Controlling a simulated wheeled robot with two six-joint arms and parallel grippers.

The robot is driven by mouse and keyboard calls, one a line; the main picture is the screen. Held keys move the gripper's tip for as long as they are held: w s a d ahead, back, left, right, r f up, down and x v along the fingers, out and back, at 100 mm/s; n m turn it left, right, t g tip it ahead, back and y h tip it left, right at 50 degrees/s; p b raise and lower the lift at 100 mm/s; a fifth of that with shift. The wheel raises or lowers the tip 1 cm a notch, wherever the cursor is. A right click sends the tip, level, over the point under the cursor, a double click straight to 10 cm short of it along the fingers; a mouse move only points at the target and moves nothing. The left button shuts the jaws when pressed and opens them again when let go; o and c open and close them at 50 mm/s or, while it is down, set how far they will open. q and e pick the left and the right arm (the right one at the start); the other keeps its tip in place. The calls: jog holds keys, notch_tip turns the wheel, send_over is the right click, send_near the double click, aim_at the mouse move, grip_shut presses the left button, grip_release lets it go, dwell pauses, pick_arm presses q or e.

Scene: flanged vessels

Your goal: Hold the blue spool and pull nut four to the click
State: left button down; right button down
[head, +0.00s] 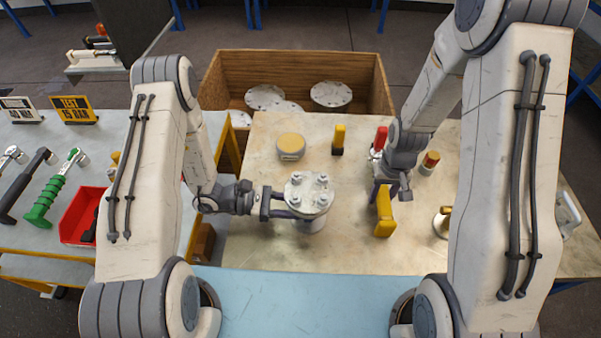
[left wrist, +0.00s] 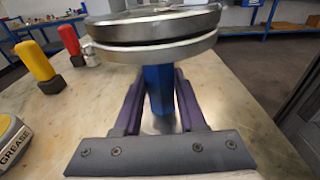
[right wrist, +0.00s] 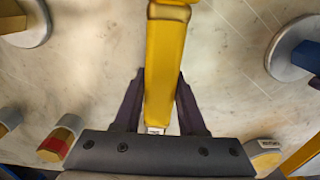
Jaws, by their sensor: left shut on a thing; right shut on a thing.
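The blue spool stands on the bench with a round grey top flange (head: 308,188) carrying several nuts. Its blue body (left wrist: 158,88) shows between my left fingers in the left wrist view. My left gripper (head: 287,204) is shut on that body below the flange, from the left. My right gripper (right wrist: 160,105) is shut on a long yellow tool (right wrist: 165,65), which also shows in the head view (head: 384,212). It is to the right of the spool and apart from the flange. Which nut is number four cannot be told.
A grease tin (head: 291,147), a yellow upright piece (head: 338,139) and a red one (head: 380,138) stand behind. A red-yellow cylinder (head: 430,162) is at right. A wooden crate (head: 290,62) holds grey discs. Wrenches and a red tray (head: 80,217) are at left.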

jog(key=s+a+r+n, duration=0.1)
jog(key=a+r+n, duration=0.3)
jog(key=r+n, duration=0.55)
jog(key=s+a+r+n, duration=0.1)
jog(key=a+r+n, duration=0.3)
jog(key=r+n, duration=0.6)
jog(key=shift+f+m, duration=0.75)
jog(key=shift+f, duration=1.15)
jog(key=shift+f, duration=0.2)
jog(key=shift+f, duration=1.05)
jog(key=shift+s, duration=0.1)
